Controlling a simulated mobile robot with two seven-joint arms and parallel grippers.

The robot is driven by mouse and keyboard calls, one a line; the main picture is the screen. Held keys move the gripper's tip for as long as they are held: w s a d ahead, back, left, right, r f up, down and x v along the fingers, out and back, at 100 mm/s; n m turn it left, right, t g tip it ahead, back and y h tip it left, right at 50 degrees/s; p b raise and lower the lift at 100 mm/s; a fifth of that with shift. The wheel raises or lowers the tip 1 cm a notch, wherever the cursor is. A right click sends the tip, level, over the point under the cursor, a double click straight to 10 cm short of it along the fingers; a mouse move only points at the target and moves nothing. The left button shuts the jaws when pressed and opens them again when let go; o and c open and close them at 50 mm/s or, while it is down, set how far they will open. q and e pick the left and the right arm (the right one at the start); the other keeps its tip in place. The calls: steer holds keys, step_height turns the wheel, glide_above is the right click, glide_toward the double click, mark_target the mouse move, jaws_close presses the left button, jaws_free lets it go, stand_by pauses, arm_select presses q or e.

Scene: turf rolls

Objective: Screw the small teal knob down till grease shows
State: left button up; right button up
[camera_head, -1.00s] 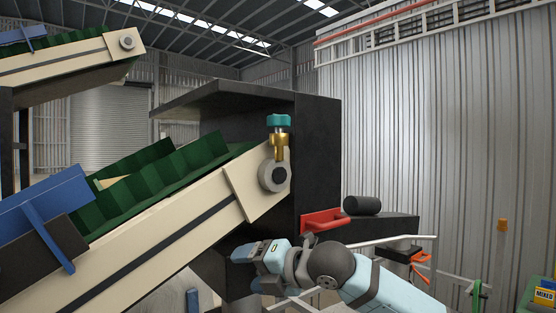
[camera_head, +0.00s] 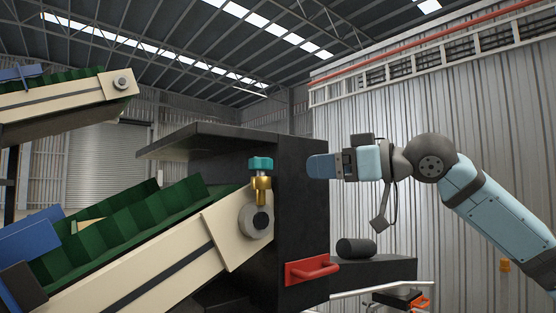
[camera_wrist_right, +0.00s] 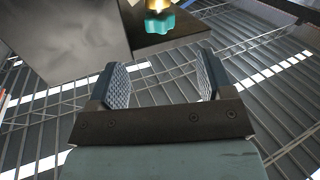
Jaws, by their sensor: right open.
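The small teal knob (camera_head: 260,164) sits upright on a brass grease cup (camera_head: 261,188) above the round bearing (camera_head: 256,220) at the conveyor's upper end. My right gripper (camera_head: 313,166) is at about knob height, to its right and apart from it, pointing left. In the right wrist view the two padded fingers of the gripper (camera_wrist_right: 161,80) are spread with nothing between them. The teal knob (camera_wrist_right: 172,23) and the brass cup (camera_wrist_right: 156,4) show beyond the fingertips, near the top edge. No grease can be seen. My left gripper is out of view.
A dark housing (camera_head: 303,225) stands behind the knob. A red handle (camera_head: 312,269) and a black roll (camera_head: 356,249) are lower right. The cream conveyor (camera_head: 150,271) with its green belt (camera_head: 135,228) slopes down to the left.

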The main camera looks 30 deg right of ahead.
mark_target(271, 159)
steer(key=shift+m, duration=0.7)
steer(key=p+x, duration=0.1)
steer(key=x, duration=0.3)
steer(key=r+p+x, duration=0.1)
steer(key=x, duration=0.3)
steer(key=r+p+x, duration=0.1)
steer(key=p+x, duration=0.1)
steer(key=x, duration=0.2)
steer(key=shift+w+r, duration=0.1)
steer(key=shift+r, duration=0.05)
steer(key=shift+d, duration=0.1)
steer(key=shift+c, duration=0.4)
steer(key=c, duration=0.8)
steer(key=shift+t, duration=0.3)
steer(key=shift+c, duration=0.2)
